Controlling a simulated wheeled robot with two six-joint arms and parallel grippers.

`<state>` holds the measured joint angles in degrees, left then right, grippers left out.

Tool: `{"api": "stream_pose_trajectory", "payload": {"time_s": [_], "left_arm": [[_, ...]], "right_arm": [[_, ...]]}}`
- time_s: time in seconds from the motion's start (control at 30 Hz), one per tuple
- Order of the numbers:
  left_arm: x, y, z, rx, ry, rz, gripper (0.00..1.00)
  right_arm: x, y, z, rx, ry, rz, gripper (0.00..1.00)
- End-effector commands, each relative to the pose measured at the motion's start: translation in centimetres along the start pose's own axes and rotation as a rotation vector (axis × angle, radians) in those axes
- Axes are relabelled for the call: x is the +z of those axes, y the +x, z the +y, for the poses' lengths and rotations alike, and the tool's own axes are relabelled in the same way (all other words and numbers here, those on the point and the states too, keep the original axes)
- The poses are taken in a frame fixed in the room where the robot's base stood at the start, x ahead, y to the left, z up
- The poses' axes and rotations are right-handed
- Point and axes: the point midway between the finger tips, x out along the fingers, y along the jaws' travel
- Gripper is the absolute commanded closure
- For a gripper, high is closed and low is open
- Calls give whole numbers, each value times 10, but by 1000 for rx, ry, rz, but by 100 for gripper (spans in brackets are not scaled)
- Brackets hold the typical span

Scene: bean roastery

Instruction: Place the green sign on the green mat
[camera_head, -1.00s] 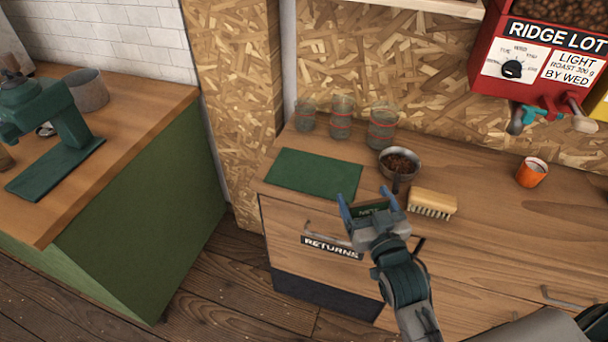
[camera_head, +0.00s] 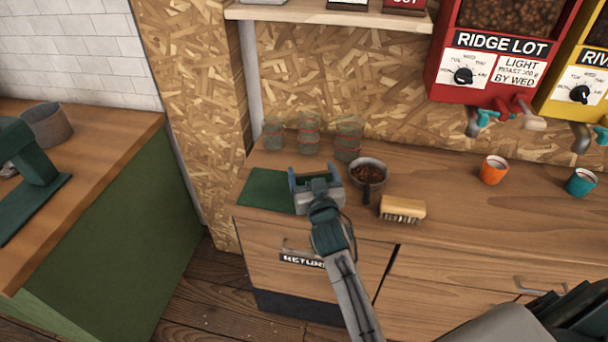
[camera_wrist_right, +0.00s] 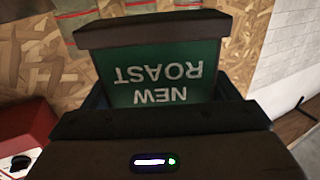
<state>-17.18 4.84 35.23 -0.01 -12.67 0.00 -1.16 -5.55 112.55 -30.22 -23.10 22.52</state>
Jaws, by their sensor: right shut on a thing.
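The green sign (camera_wrist_right: 160,75) reads "NEW ROAST", upside down in the right wrist view, and has a dark strip along one edge. My right gripper (camera_head: 314,180) is shut on it. In the head view the gripper hides the sign and is over or beside the right part of the green mat (camera_head: 266,190). The mat lies flat at the left end of the wooden counter, and its right part is covered by the gripper. I cannot tell whether the sign touches the mat. My left gripper is not in view.
Several glass jars (camera_head: 308,136) stand behind the mat. A pan of beans (camera_head: 368,174) and a brush (camera_head: 402,208) are close to the right of the gripper. Orange (camera_head: 493,170) and teal (camera_head: 581,182) cups stand farther right. Bean dispensers (camera_head: 500,60) hang above.

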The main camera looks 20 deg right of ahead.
Motion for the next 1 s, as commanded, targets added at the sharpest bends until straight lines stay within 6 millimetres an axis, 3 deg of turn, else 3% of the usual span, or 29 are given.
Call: {"api": "stream_pose_trajectory", "payload": {"time_s": [0.27, 0.47, 0.9, 0.93, 1.0], "left_arm": [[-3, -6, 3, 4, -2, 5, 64], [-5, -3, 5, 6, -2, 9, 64], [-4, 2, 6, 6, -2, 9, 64], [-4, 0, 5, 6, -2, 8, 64], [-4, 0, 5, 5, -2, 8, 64]], "right_arm": [[2, 22, -18, -1, 1, 0, 42], [35, 20, -16, 0, -2, -2, 42], [42, 20, -16, 0, 0, 1, 42], [41, 20, -16, 0, 0, 1, 13], [40, 20, -16, 0, 0, 0, 0]]}}
